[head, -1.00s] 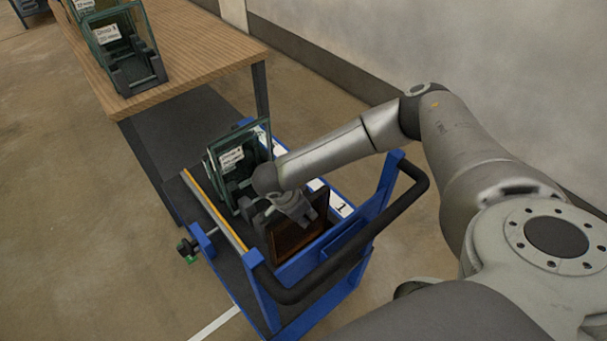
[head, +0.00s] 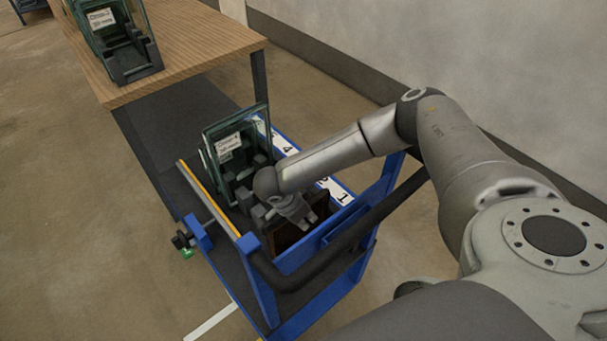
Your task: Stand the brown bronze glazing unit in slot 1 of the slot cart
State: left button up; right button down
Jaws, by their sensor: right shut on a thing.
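The brown bronze glazing unit (head: 286,238) is at the near end of the blue slot cart (head: 262,298), close to the slot label 1 (head: 344,199). My right gripper (head: 303,217) is shut on its upper part. The unit looks upright, with its lower part hidden behind the cart's end frame and handle. I cannot tell whether its bottom edge touches the cart. My left gripper is not in view.
Clear glazing units (head: 228,142) with a white label stand farther along the cart. A wooden table (head: 205,50) behind holds more labelled glass. The black push handle (head: 345,240) crosses in front of the unit. A wall is at right; floor at left is clear.

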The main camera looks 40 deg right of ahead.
dwell(0.3)
jog(key=c, duration=1.3)
grip_release()
jog(key=v, duration=1.2)
jog(key=shift+a, duration=0.1)
